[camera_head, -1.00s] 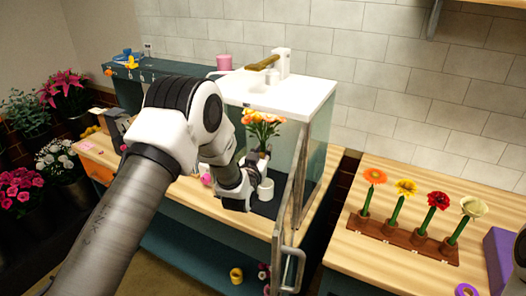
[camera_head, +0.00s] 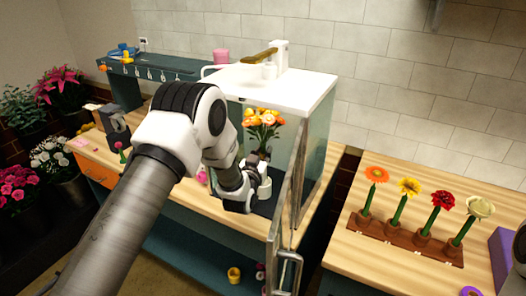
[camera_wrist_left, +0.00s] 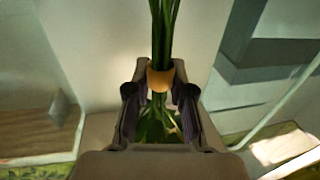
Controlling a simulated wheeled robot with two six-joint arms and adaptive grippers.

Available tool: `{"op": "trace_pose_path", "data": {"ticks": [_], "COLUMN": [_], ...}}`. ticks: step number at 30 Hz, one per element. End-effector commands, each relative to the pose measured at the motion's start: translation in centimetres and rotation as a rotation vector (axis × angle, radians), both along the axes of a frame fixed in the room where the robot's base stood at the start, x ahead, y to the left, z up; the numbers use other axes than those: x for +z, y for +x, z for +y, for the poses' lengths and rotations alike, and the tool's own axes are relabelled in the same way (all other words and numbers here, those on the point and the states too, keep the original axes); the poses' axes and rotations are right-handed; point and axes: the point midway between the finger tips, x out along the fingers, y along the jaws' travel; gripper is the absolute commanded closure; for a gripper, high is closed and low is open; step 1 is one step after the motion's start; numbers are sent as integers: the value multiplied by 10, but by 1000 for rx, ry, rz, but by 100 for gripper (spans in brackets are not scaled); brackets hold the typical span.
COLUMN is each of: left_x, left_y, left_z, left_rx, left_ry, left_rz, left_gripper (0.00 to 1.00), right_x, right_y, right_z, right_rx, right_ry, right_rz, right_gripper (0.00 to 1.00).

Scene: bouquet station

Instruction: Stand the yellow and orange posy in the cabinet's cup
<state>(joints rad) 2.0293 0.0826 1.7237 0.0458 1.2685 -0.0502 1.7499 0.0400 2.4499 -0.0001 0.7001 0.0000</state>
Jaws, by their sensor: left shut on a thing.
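The yellow and orange posy (camera_head: 263,122) is upright inside the glass-sided cabinet (camera_head: 318,135), below its white top. My left gripper (camera_head: 256,168) reaches in through the open front and is shut on the posy below the blooms. In the left wrist view, green stems (camera_wrist_left: 164,30) with an orange band (camera_wrist_left: 160,80) sit between the fingers of my left gripper (camera_wrist_left: 159,105). The white cup (camera_head: 265,188) stands on the cabinet's dark floor just below the gripper, partly hidden by it. I cannot tell whether the stem ends are inside the cup.
The open glass door with a metal handle (camera_head: 289,268) stands out at the cabinet's front right. A wooden rack (camera_head: 400,238) with single flowers is on the right table, next to a purple box (camera_head: 503,258). A small pink flower (camera_head: 121,148) stands left of my arm.

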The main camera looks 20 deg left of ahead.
Motion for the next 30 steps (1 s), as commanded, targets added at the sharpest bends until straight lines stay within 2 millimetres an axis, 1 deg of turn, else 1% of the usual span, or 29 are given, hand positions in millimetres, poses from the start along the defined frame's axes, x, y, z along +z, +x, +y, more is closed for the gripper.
{"op": "trace_pose_path", "data": {"ticks": [10, 18, 30], "left_x": [1, -3, -4], "left_y": [0, 0, 0], "left_z": [0, 0, 0], "left_rx": [0, 0, 0], "left_ry": [0, 0, 0], "left_rz": [-1, -1, -2], "left_gripper": [100, 100, 100], "right_x": [0, -7, -8], "right_y": [0, 0, 0], "right_z": [0, 0, 0], "right_rx": [0, 0, 0], "right_ry": [0, 0, 0], "right_rz": [0, 0, 0], "right_gripper": [60, 60, 60]}}
